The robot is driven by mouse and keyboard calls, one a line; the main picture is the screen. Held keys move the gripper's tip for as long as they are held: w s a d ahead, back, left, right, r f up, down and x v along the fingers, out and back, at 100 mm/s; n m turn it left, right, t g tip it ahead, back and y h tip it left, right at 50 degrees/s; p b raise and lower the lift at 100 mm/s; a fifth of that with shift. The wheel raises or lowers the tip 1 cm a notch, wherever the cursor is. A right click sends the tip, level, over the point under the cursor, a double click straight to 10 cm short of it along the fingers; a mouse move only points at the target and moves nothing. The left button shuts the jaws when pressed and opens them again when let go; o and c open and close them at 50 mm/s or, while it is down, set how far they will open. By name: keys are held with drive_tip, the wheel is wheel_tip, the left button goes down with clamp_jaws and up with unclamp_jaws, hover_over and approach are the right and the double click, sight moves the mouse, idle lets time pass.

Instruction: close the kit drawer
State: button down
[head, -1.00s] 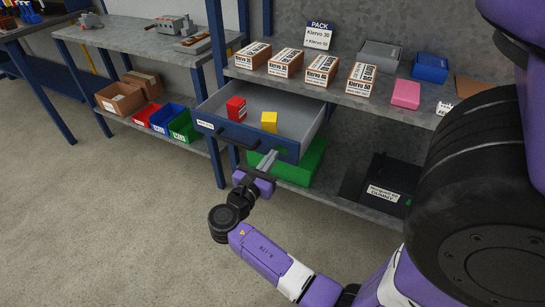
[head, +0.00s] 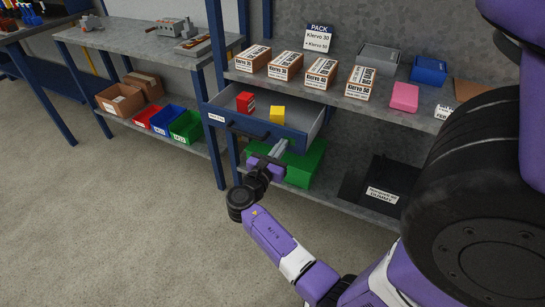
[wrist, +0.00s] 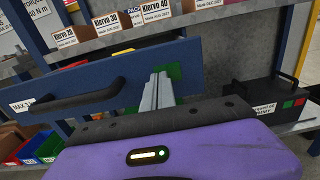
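The kit drawer (head: 258,133) has a dark blue front and grey inside, and it sticks out part way from under the shelf top. A red block (head: 245,102) and a yellow block (head: 277,114) are in it. Its dark bar handle (wrist: 80,98) lies left of my fingers in the wrist view. My gripper (head: 279,148) is at the right part of the drawer front. In the wrist view its fingers (wrist: 158,92) lie together with nothing between them, tips against or very near the blue front; exact contact is hidden.
Several labelled boxes (head: 286,66) stand on the shelf top above the drawer. A green bin (head: 304,165) and a black box (head: 385,186) sit on the lower shelf. A blue shelf post (head: 216,100) stands left of the drawer. The floor in front is clear.

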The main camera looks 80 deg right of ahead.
sight(303, 123)
drive_tip(key=b+x, duration=0.2)
drive_tip(key=x, duration=1.5)
drive_tip(key=shift+s+f, duration=0.1)
drive_tip(key=shift+s+d, duration=0.1)
drive_tip(key=shift+d, duration=0.45)
drive_tip(key=shift+s+r, duration=0.15)
drive_tip(key=shift+r, duration=0.1)
